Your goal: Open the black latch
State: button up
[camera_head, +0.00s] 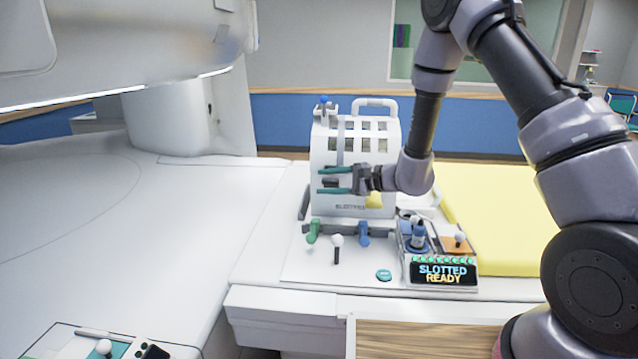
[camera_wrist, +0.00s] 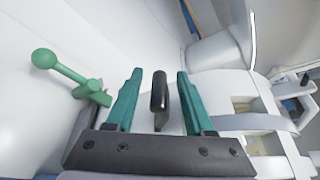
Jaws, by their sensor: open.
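The black latch (camera_wrist: 159,92) shows in the wrist view as a rounded black handle lying between my two teal fingers, with a gap to each of them. My gripper (camera_wrist: 155,95) is open and empty around it, and no contact shows. In the head view my gripper (camera_head: 322,181) reaches left across the front of the white slotted housing (camera_head: 350,155). A dark piece (camera_head: 304,201) at the housing's lower left edge may be the same latch; I cannot tell for sure.
A green lever (camera_head: 313,232), which also shows in the wrist view (camera_wrist: 70,72), a white-knobbed black lever (camera_head: 337,247) and a blue lever (camera_head: 364,234) stand before the housing. A control box (camera_head: 443,273) reads "SLOTTED READY". A yellow pad (camera_head: 495,215) lies right.

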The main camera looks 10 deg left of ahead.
jog(key=shift+x, duration=1.3)
grip_shut()
jog(key=shift+s+f, duration=0.15)
dwell(0.3)
